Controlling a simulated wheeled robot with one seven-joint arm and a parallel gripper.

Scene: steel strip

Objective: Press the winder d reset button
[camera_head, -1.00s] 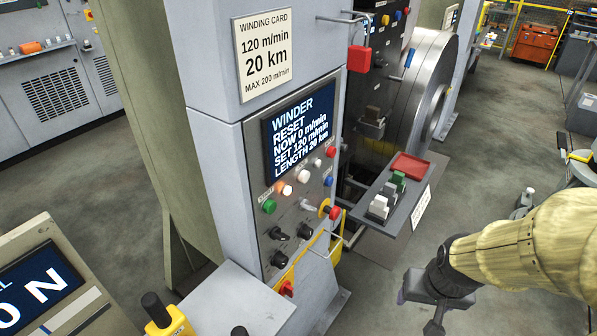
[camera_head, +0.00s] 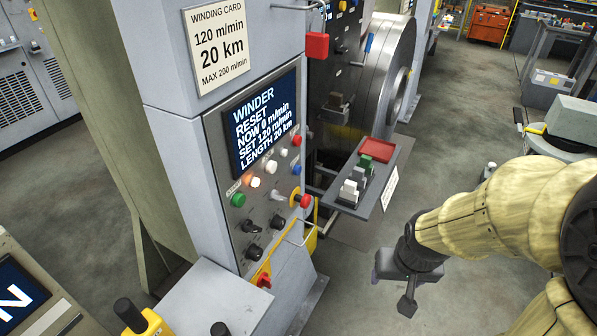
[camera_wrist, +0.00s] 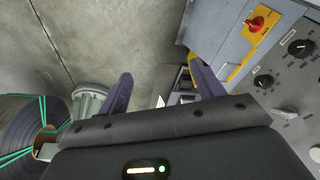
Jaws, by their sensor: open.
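The winder's grey control panel (camera_head: 215,135) faces me left of centre in the head view. Its dark screen (camera_head: 264,120) reads WINDER, RESET, NOW 0 m/min, SET 120 m/min, LENGTH 20 km. Below it are a green button (camera_head: 238,199), a lit orange-white button (camera_head: 250,181), a lit white button (camera_head: 271,166), a small white one (camera_head: 284,153), a red one (camera_head: 296,140) and a blue one (camera_head: 296,170). Their labels are too small to read. My gripper (camera_head: 408,290) is open and empty, right of the panel and apart from it. Its spread fingers (camera_wrist: 165,87) show in the wrist view.
A red mushroom button (camera_head: 304,201) on yellow, black knobs (camera_head: 253,251) and a red rotary switch (camera_head: 264,281) share the panel. A shelf (camera_head: 376,192) with small blocks and a red tray juts out between panel and arm. A handle rail (camera_head: 300,230) sticks out beside the panel.

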